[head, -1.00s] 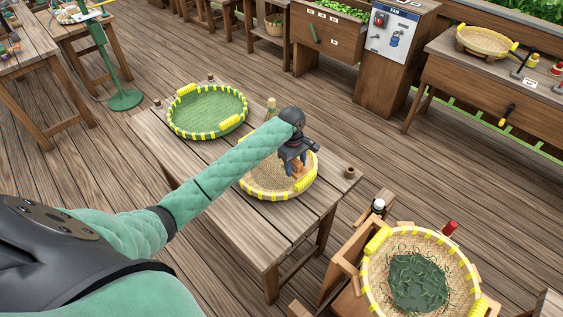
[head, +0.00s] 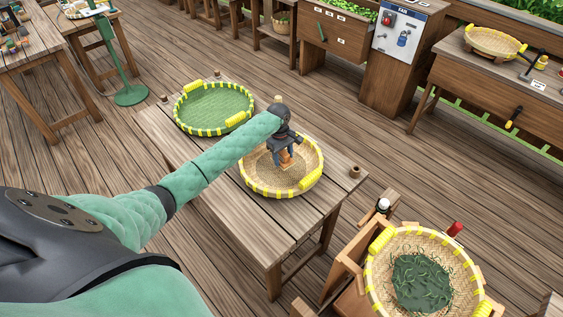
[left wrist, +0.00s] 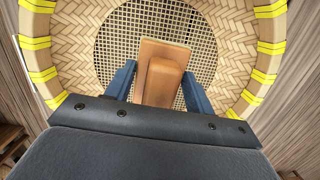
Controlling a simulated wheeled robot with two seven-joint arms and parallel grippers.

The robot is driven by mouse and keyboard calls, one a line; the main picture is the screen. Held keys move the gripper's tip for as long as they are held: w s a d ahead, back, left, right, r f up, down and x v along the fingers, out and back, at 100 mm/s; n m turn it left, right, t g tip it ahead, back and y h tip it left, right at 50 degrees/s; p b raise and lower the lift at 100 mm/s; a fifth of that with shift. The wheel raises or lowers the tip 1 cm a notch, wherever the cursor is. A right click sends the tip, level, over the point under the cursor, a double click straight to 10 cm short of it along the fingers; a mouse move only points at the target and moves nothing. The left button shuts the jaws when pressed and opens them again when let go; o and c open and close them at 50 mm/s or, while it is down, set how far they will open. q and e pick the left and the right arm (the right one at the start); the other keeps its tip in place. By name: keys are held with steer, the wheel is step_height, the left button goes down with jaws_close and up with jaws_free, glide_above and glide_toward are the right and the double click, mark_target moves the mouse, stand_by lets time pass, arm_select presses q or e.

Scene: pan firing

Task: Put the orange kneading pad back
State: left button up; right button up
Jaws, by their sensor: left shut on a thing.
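The orange kneading pad (head: 286,158) is a small orange-brown block with a raised grip. It is over the woven basket with yellow bindings (head: 253,187) on the wooden table. My left gripper (head: 285,150) points down over this basket and is shut on the pad. In the left wrist view the pad (left wrist: 160,75) lies between the two blue fingers (left wrist: 157,88), with the basket's mesh centre (left wrist: 205,48) behind it. I cannot tell whether the pad touches the basket's bottom. My right gripper is not in view.
A green-lined basket (head: 212,107) stands at the table's back left. A small brown pot (head: 354,171) is near its right corner. A basket of green leaves (head: 422,282) stands at the lower right. The table's front part (head: 250,232) is bare.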

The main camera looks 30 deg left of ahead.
mark_target(281, 162)
arm_select(q)
steer(key=shift+w+a+f, duration=0.25)
steer(key=shift+a+f, duration=0.1)
steer(key=shift+a, duration=0.15)
step_height(281, 162, down, 4)
steer(key=shift+r+b, duration=0.2)
steer(key=shift+b, duration=0.85)
steer(key=o, duration=1.6)
steer(key=shift+f, duration=0.15)
steer(key=shift+c, duration=0.2)
